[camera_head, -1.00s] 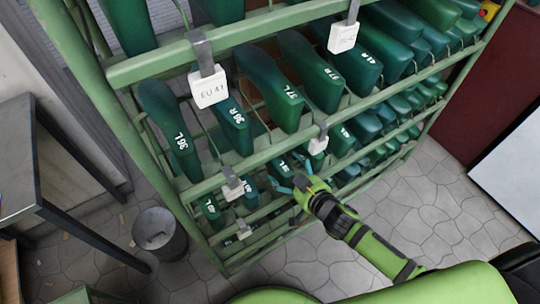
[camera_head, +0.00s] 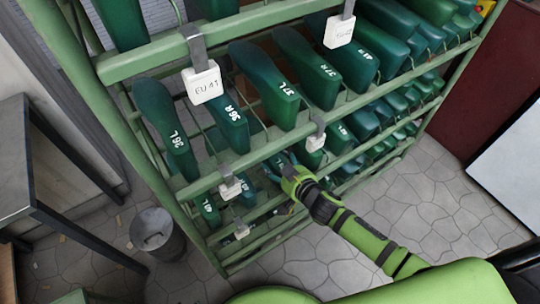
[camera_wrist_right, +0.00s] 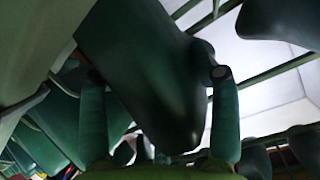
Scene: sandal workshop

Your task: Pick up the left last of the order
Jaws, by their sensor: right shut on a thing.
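My right gripper (camera_head: 283,165) reaches into a lower tier of the green rack, and its fingers are shut on a dark green last (camera_wrist_right: 150,65). In the right wrist view, the last lies between the two fingers, one on each side. In the head view the gripper and the rack rail partly hide this last, and its number cannot be read clearly. It looks still within the rack. My left gripper is not in view.
The green rack (camera_head: 108,111) holds several numbered lasts, such as 36L (camera_head: 164,115) and 37L (camera_head: 265,78). A grey bin (camera_head: 157,236) stands left on the stone floor. The floor in front is clear.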

